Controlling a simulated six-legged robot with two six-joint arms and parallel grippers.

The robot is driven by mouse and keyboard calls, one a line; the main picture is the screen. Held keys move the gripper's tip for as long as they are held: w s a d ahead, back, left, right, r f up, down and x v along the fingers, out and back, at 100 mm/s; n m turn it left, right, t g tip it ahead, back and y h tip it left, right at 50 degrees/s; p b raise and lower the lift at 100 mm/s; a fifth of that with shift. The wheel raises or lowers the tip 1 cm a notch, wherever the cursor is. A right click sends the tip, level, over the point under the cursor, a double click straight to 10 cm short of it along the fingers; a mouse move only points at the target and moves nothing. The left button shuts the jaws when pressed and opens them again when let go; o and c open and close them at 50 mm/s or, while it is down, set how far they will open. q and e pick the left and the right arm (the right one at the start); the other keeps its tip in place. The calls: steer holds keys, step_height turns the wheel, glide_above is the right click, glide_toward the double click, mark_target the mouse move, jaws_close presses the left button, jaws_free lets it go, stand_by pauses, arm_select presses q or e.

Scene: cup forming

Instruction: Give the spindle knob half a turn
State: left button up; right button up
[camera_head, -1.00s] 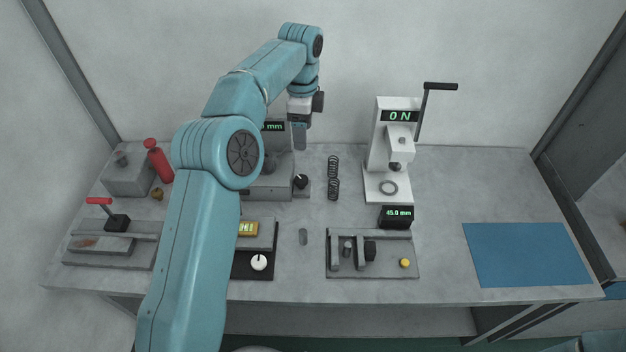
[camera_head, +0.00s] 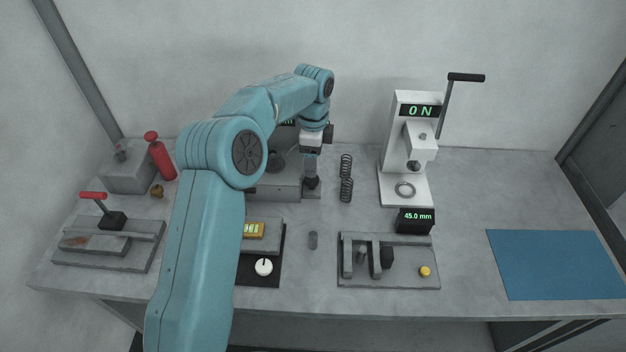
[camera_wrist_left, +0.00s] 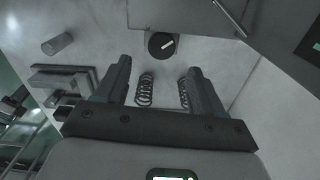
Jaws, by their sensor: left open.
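The spindle knob (camera_head: 312,184) is a round black knob at the right front corner of a grey machine (camera_head: 272,193), partly hidden under my left gripper (camera_head: 311,176). In the left wrist view the knob (camera_wrist_left: 161,45) shows a white pointer line, slanted up to the right. My left gripper (camera_wrist_left: 158,66) is open, pointing down above the knob. In the wrist view the knob lies just beyond the fingertips, between their lines, with nothing held. Whether a finger touches it cannot be told. My right gripper is out of view.
A white press (camera_head: 400,150) reading ON stands further right. A blue mat (camera_head: 555,264) lies clear at right.

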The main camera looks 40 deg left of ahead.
mark_target(312, 183)
arm_select(q)
steer(key=f, duration=0.8)
steer(key=shift+a+f, duration=0.15)
steer(key=shift+a, duration=0.1)
steer(key=c, duration=1.1)
